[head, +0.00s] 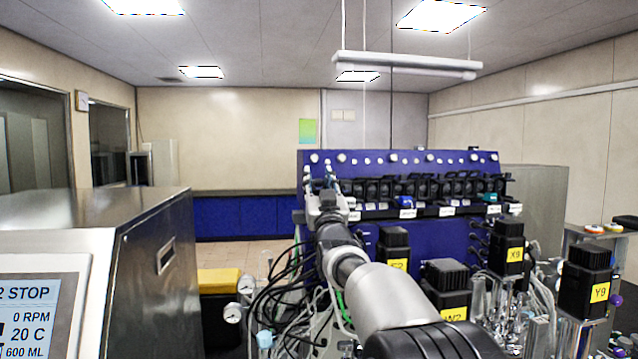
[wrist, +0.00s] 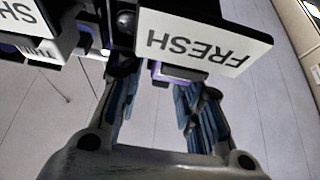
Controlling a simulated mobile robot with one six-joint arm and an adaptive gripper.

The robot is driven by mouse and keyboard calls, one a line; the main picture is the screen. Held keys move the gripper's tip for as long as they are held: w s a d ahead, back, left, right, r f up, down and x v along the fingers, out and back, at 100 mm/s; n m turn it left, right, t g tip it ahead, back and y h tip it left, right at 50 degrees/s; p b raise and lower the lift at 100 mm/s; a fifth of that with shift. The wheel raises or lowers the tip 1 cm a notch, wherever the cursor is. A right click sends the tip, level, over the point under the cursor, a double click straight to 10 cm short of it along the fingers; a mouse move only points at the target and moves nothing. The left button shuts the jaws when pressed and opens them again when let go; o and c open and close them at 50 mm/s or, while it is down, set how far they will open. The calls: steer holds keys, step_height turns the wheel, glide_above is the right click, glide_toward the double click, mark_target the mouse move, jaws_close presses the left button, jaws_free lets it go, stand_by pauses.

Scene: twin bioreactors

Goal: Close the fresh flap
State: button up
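The white plate lettered FRESH (wrist: 205,42) appears upside down at the top of the wrist view. A dark mechanism and a small pale piece with a purple edge (wrist: 178,74) show just below it; I cannot tell whether this piece is the flap, or how far open the flap is. My gripper (wrist: 158,88) is open, its two blue-padded fingers apart below the plate, with the pale piece near their tips. I see no clear grip on anything. In the head view my gripper (head: 324,192) is at the left end of the dark pump row (head: 430,188), partly hiding it.
A second white label (wrist: 22,14) is beside the fresh one in the wrist view. The blue panel (head: 400,160) stands behind the pumps. Black motors with yellow labels (head: 507,254) and tubing crowd the right front. A steel cabinet with a screen (head: 150,250) stands left.

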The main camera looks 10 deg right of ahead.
steer(key=shift+s, duration=0.1)
steer(key=v, duration=1.2)
